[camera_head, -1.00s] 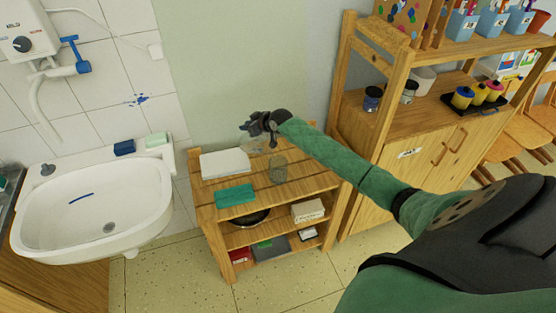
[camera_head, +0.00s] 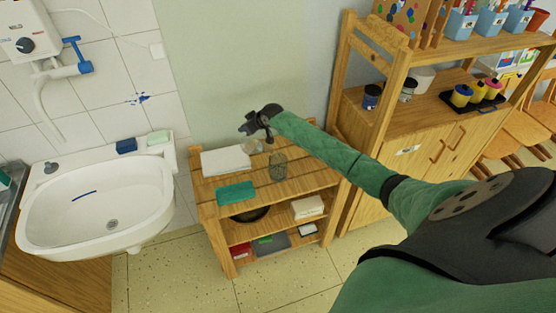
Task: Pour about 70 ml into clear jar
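A clear jar (camera_head: 278,166) stands upright on the slatted top of a small wooden shelf unit. A second clear glass vessel (camera_head: 251,147) shows faintly behind it to the left, just below my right gripper. My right gripper (camera_head: 251,127) is dark and hangs over the back of the shelf top, above and left of the clear jar. Its fingers are small and partly overlap, so I cannot tell whether they are open or grip the glass vessel. Liquid levels are too small to read. My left gripper is out of view.
The wooden shelf unit (camera_head: 312,178) also bears a white stack (camera_head: 225,161) and a green cloth-like item (camera_head: 236,193). A sink (camera_head: 95,210) is to the left. A taller cabinet (camera_head: 420,150) with paint jars is to the right. Floor in front is clear.

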